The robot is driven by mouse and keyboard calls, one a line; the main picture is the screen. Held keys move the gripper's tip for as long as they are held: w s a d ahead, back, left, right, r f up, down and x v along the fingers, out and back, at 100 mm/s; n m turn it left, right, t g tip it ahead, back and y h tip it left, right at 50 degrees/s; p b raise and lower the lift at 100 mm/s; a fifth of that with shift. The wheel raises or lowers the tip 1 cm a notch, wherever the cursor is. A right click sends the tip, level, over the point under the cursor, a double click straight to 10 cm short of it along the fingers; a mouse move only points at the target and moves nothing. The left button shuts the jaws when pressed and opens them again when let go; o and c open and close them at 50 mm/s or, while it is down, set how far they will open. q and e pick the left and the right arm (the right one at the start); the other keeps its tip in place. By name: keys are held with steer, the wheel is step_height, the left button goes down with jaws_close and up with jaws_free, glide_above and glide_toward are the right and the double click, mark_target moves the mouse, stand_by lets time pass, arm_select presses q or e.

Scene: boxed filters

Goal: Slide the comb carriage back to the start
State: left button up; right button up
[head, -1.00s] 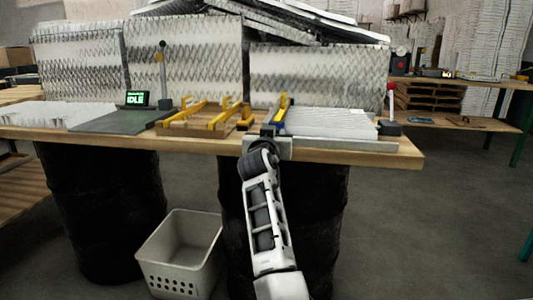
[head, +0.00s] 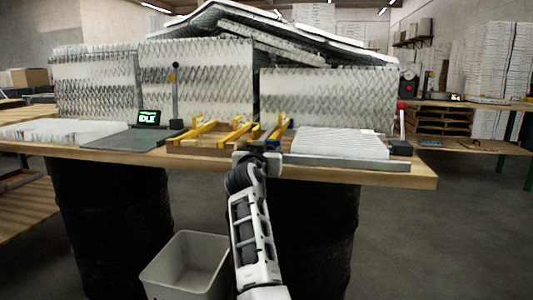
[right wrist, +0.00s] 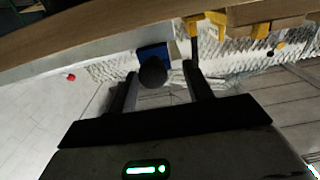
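The comb carriage shows in the head view as a yellow bar (head: 276,129) with a blue part (head: 286,122), just left of a white pleated filter (head: 340,143). In the right wrist view its blue block (right wrist: 153,52) carries a dark round knob (right wrist: 152,72). My right gripper (head: 258,157) is at the table's front edge by the carriage. In the right wrist view its fingers (right wrist: 162,80) are apart around the knob. The knob is close to the left finger, with a gap toward the right one; contact is unclear. My left gripper is out of view.
Yellow bars (head: 237,133) stand on a wooden frame left of the carriage. A red-topped post (head: 401,118) stands at the right end. Tall pleated stacks line the back. A grey bin (head: 186,264) stands below.

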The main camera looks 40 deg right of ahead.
steer(key=shift+s, duration=0.1)
steer(key=v, duration=1.6)
steer(key=shift+d, duration=0.1)
